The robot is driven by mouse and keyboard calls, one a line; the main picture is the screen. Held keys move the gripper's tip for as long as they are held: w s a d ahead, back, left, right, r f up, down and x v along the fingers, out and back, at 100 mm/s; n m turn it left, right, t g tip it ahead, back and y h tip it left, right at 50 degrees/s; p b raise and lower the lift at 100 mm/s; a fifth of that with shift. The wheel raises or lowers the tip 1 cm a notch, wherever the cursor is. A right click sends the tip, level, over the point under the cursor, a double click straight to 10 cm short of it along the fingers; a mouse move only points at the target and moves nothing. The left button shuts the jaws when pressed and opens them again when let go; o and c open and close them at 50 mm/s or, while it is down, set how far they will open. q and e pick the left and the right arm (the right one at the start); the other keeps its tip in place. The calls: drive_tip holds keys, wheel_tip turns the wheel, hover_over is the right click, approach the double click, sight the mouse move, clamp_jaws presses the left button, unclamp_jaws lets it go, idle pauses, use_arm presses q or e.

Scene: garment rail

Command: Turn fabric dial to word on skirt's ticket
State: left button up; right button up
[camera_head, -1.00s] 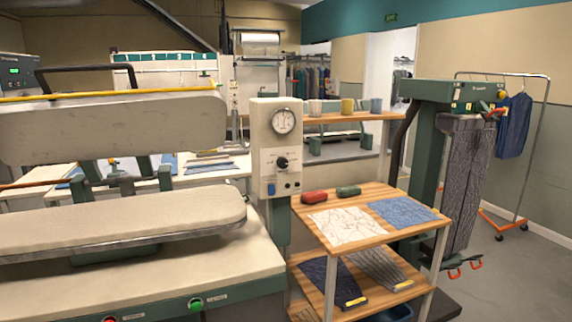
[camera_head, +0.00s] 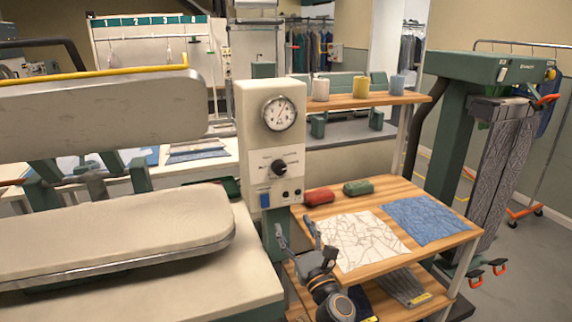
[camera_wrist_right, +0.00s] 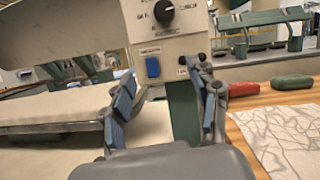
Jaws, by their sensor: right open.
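The fabric dial, a black knob (camera_head: 279,168), sits on the cream control box (camera_head: 246,128) below a round gauge. The dial (camera_wrist_right: 163,11) also shows at the top of the right wrist view; its surrounding words are too small to read. My right gripper (camera_head: 297,236) is open and empty, below the control box in the head view. In the right wrist view the fingers (camera_wrist_right: 164,95) are spread apart below the dial, not touching it. A grey pleated cloth with a yellow ticket (camera_head: 421,299) lies on the lower shelf. I cannot tell whether it is the skirt; the ticket's word is unreadable.
A blue switch (camera_head: 265,200) sits below the dial. The wooden stand (camera_head: 393,190) holds white cloth (camera_head: 352,241), blue cloth (camera_head: 425,219) and red and green rolls. The padded press (camera_head: 120,235) fills the left. Dark pleated clothing (camera_head: 496,165) hangs at right.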

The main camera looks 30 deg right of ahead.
drive_tip(key=m+h, duration=0.1)
drive_tip(key=m, duration=0.1)
approach(281, 172)
drive_tip(key=shift+t, duration=0.4)
drive_tip(key=p+x, duration=0.2)
drive_tip(key=x, duration=0.5)
drive_tip(key=shift+w+f+p, duration=0.15)
drive_tip(key=shift+p, duration=0.15)
drive_tip(key=shift+w+d, duration=0.2)
drive_tip(key=shift+w, duration=0.4)
use_arm(q)
drive_tip(key=r, duration=0.3)
drive_tip(key=shift+w+d, duration=0.1)
drive_tip(key=shift+w, duration=0.25)
use_arm(e)
drive_tip(key=shift+w, duration=0.15)
drive_tip(key=shift+r, duration=0.25)
drive_tip(key=c, duration=1.2)
use_arm(q)
drive_tip(key=shift+s+f, duration=0.1)
use_arm(e)
drive_tip(key=shift+o, duration=0.2)
drive_tip(key=shift+n, duration=0.4)
